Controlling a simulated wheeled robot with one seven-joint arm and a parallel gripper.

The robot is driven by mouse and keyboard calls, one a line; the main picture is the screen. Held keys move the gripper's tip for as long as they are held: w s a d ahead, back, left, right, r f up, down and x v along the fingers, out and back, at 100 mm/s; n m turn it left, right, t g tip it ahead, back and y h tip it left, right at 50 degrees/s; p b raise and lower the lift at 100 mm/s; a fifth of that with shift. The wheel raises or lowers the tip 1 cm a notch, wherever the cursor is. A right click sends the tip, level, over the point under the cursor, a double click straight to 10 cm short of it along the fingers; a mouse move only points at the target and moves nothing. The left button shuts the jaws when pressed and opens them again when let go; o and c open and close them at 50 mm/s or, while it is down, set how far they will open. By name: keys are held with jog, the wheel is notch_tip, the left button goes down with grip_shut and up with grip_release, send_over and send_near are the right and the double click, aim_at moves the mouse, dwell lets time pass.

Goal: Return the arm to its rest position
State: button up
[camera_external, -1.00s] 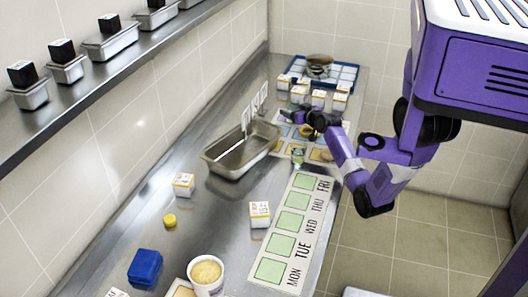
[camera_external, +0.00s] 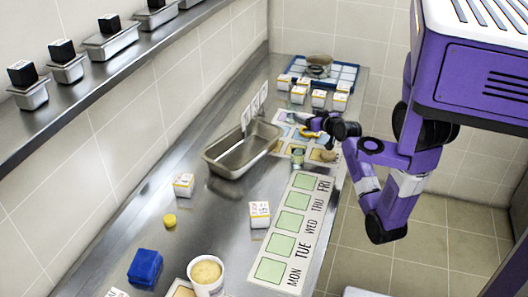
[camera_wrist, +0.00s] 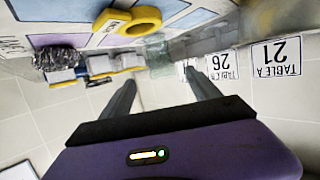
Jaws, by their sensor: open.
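My purple arm folds down beside the counter's right side in the external view, its elbow low over the floor. My gripper (camera_external: 308,120) is small and partly hidden there, near the coloured card at the far part of the counter. In the wrist view my gripper (camera_wrist: 158,82) has two dark fingers spread apart, with nothing between them. A yellow ring-shaped thing (camera_wrist: 138,20) and a clear glass (camera_wrist: 158,56) lie beyond the fingertips, apart from them. The glass also shows in the external view (camera_external: 297,156).
A steel pan (camera_external: 243,152), a weekday mat (camera_external: 292,232), a white tub (camera_external: 206,274), a blue block (camera_external: 145,267) and small white boxes stand on the steel counter. A blue-edged tray (camera_external: 346,78) is at the far end.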

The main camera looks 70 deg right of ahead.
dwell(0.3)
notch_tip(320, 180, up, 5)
jog(key=s+a+m+t+h, duration=0.1)
jog(key=s+a+h, duration=0.1)
jog(key=h, duration=0.1)
jog(key=s+a+f+n+t+y, duration=0.1)
jog(key=s+a+n+t+y, duration=0.1)
jog(key=a, duration=1)
jog(key=s+a+f+n+t+y, duration=0.1)
jog(key=s+a+f+t+y, duration=0.1)
jog(key=a, duration=1.1)
jog(key=s+a+f+n+y, duration=0.2)
jog(key=s+a+n+y, duration=0.4)
jog(key=s+a, duration=0.8)
jog(key=a+y, duration=0.3)
jog(key=shift+a+f+n+g, duration=0.25)
jog(key=shift+a+n+g, duration=0.05)
jog(key=shift+g, duration=0.1)
